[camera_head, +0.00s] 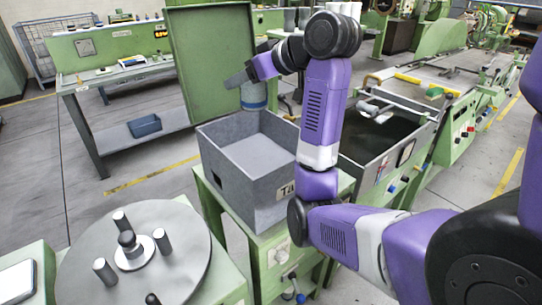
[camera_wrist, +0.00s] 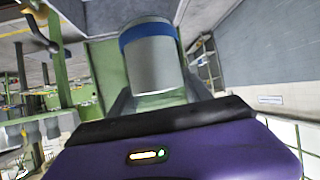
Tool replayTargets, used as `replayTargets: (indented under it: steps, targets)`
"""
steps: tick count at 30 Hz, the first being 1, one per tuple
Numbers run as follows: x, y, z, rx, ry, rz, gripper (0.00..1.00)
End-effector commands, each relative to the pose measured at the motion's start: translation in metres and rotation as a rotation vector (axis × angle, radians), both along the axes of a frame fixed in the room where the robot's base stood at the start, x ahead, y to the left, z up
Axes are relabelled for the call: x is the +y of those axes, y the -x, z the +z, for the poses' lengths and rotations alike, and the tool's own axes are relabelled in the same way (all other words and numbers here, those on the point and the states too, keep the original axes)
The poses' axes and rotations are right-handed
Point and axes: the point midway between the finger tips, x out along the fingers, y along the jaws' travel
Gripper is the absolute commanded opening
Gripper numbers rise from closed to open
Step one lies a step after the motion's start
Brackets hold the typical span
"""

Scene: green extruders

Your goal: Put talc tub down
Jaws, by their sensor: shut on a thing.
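The talc tub (camera_head: 254,95) is a grey cylinder with a blue band, held above the far edge of a grey open bin. It also shows large in the wrist view (camera_wrist: 152,65), with its blue band toward the top of the picture. My gripper (camera_head: 247,78) is shut on the tub, with the fingers at its sides; the jaws also show in the wrist view (camera_wrist: 155,100). The grey bin (camera_head: 213,165) has a partly hidden label on its front and stands on a green stand. Its visible floor looks bare.
A green panel (camera_head: 215,60) stands upright behind the bin. A round grey turntable (camera_head: 180,255) with several pegs is at front left. A dark-filled trough (camera_head: 365,145) lies right of the bin, partly behind my arm. A workbench (camera_head: 110,78) is at back left.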

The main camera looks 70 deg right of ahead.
Motion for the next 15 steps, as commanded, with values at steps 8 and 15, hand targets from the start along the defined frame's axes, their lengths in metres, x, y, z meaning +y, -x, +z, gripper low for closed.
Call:
replayTargets:
  steps: [8,15]
  targets:
    - [0.002,0.001,-0.054,0.003,-0.006,0.003,0.06]
    - [0.002,0.001,-0.112,0.002,-0.005,0.003,0.06]
